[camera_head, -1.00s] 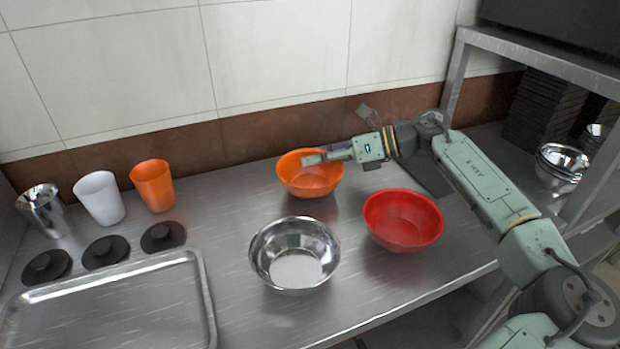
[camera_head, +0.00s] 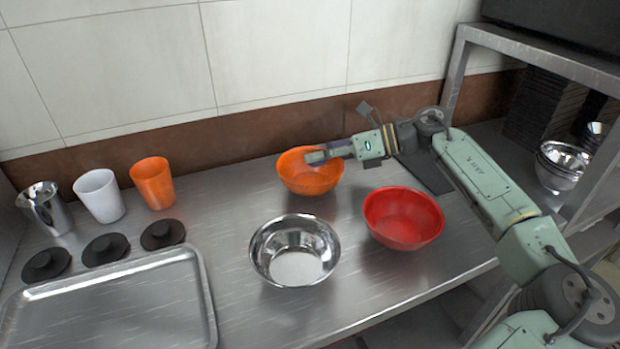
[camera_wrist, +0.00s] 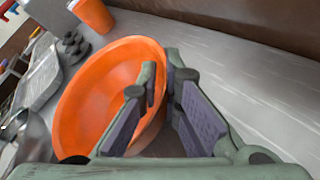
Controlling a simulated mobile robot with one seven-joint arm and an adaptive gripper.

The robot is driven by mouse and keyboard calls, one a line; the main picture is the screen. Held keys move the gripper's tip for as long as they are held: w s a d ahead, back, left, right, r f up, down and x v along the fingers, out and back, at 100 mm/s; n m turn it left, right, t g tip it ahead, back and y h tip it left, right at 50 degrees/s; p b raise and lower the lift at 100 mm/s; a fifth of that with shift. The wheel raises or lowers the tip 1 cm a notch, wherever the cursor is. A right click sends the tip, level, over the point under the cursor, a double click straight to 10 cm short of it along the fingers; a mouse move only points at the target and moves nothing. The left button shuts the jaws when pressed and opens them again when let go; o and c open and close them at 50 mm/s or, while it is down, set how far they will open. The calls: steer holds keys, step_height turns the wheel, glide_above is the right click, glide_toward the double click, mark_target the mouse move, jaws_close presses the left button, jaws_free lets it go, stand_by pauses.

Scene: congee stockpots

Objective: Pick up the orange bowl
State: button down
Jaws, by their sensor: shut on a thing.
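The orange bowl (camera_head: 310,180) sits on the steel counter near the back wall, and it fills the left middle of the wrist view (camera_wrist: 95,95).
A red bowl (camera_head: 403,217) and a steel bowl (camera_head: 295,250) stand in front. Cups, including an orange one (camera_head: 153,183), black lids (camera_head: 162,234) and a metal tray (camera_head: 110,310) are at left. A metal shelf (camera_head: 540,60) stands at right.

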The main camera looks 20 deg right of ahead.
steer(key=shift+r, duration=0.15)
steer(key=shift+s+r+b, duration=0.15)
steer(key=shift+s+b, duration=0.05)
steer(key=shift+b, duration=0.4)
step_height(320, 180, up, 11)
steer(key=b, duration=0.2)
steer(key=s+b, duration=0.1)
steer(key=s, duration=0.5)
steer(key=s+b, duration=0.2)
steer(key=s, duration=0.4)
steer(key=s+b, duration=0.1)
steer(key=s, duration=0.5)
steer(key=shift+s+d+b, duration=0.25)
steer(key=shift+d+b, duration=0.05)
steer(key=shift+b, duration=0.1)
steer(key=shift+s, duration=0.6)
